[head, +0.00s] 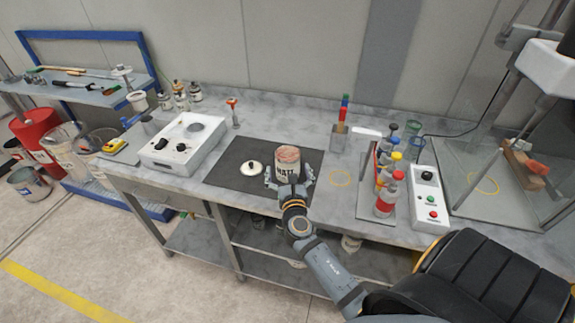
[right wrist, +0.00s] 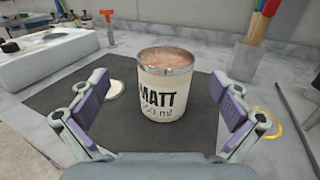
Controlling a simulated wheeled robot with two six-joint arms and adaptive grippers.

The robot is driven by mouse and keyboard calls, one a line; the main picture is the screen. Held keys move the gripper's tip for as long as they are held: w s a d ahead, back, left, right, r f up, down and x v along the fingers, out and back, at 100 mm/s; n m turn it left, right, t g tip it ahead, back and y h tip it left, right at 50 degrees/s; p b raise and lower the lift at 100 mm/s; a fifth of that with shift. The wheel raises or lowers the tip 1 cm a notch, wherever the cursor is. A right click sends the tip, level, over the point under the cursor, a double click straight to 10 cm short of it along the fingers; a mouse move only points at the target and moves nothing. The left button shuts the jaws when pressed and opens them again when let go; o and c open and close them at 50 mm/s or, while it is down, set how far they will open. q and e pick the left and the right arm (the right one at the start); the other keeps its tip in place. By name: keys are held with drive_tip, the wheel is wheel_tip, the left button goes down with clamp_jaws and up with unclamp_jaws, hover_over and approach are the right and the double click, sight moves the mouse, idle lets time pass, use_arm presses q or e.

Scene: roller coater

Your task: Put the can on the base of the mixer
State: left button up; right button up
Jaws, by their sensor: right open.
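The can (head: 288,164) is an open, white tin labelled MATT with a pinkish top. It stands upright on a dark mat (head: 228,172) and shows in the middle of the right wrist view (right wrist: 164,88). My right gripper (head: 289,179) is open, with its fingers to either side of the can's near part. In the right wrist view, gaps show between the can and both purple pads. The mixer (head: 547,68) stands at the right, with a white head on metal posts. Its flat grey base (head: 465,165) carries a yellow ring. My left gripper is not in view.
A round white lid (head: 252,168) lies left of the can. A rack of coloured bottles (head: 386,190) and a white control box (head: 429,198) stand between the can and the mixer. A white device (head: 180,143) is at the left. A yellow ring (head: 341,178) marks bare worktop.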

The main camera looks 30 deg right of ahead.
sight(287, 163)
drive_tip(key=shift+x, duration=1)
drive_tip(key=shift+w+d+f, duration=0.4)
drive_tip(key=shift+w+f, duration=0.05)
drive_tip(key=x, duration=0.2)
drive_tip(key=p+x, duration=0.1)
drive_tip(key=x, duration=0.2)
drive_tip(key=shift+s+d+f, duration=0.1)
drive_tip(key=shift+d+f, duration=0.1)
drive_tip(key=shift+d, duration=0.1)
drive_tip(key=shift+s+a+r, duration=0.1)
drive_tip(key=shift+c, duration=2)
drive_tip(key=c, duration=1.4)
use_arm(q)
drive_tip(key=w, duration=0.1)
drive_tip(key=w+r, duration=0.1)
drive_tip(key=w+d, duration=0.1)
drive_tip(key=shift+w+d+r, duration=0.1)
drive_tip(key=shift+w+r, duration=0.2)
use_arm(e)
drive_tip(key=shift+c, duration=0.4)
